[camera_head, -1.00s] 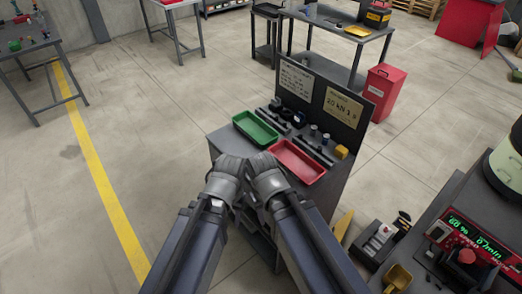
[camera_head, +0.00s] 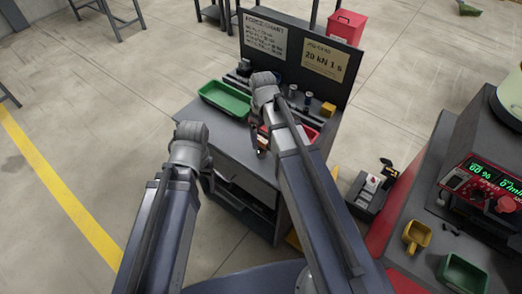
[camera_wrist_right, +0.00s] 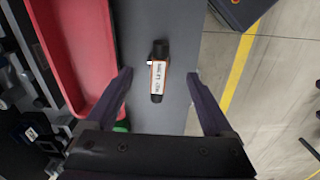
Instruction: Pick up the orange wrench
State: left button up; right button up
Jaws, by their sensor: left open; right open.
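A short tool with dark ends and an orange body with a white label (camera_wrist_right: 158,72) lies on the grey bench top; I take it for the orange wrench. In the head view a small orange patch of it (camera_head: 262,143) shows beside my right gripper (camera_head: 256,132), partly hidden. In the right wrist view my right gripper (camera_wrist_right: 160,78) is open, with one finger either side of the tool in the picture; neither finger touches it. My left gripper (camera_head: 208,182) hangs in front of the bench's left front edge, apparently empty.
A dark signboard (camera_head: 300,52) rises at the bench's back. The bench edge (camera_wrist_right: 196,60) is close to the tool's right.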

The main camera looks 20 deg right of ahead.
aim_at(262, 150)
jog(key=shift+w+d+f, duration=0.2)
jog(key=shift+w+d, duration=0.15)
notch_tip(262, 150, down, 2)
jog(key=b, duration=0.2)
jog(key=shift+f+b, duration=0.25)
jog(key=shift+b, duration=0.05)
jog(key=shift+s+a+f, duration=0.1)
jog(key=f+b, duration=0.5)
jog(key=shift+a+f, duration=0.1)
jog(key=shift+a, duration=0.25)
grip_shut()
dwell(0.3)
